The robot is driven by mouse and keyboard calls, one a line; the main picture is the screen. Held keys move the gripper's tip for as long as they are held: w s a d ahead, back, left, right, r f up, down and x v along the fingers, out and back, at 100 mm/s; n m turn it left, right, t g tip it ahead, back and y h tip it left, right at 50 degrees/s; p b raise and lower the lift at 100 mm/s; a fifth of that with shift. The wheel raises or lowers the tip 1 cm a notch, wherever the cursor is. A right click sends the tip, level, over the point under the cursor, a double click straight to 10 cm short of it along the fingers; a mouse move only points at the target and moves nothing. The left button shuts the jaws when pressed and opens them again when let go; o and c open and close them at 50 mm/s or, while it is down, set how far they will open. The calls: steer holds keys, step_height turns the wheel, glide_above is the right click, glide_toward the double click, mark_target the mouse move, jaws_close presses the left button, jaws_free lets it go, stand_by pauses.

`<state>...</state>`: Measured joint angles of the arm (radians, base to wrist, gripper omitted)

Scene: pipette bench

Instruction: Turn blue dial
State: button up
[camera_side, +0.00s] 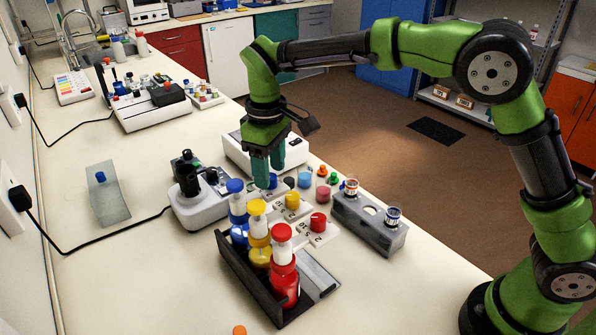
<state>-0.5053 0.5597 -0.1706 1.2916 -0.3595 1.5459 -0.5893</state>
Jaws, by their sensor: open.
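The blue dial (273,182) is the far one in a diagonal row with a yellow dial (292,200) and a red dial (318,221). White plates with printed numbers lie by the dials. My gripper (269,177) points down with its green fingers open, right at the blue dial. The fingers hide part of the dial. I cannot tell whether they touch it or stand just above it.
A black rack (250,281) with blue, yellow and red bottles stands in front of the dials. A grey block (367,222) holding small jars is to the right. A white device (203,211) stands left, and small coloured containers (322,194) crowd the right side.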

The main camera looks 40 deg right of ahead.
steer(key=shift+f, duration=0.65)
jaws_close()
steer(key=shift+m, duration=0.3)
steer(key=m, duration=0.3)
steer(key=shift+m, duration=2.1)
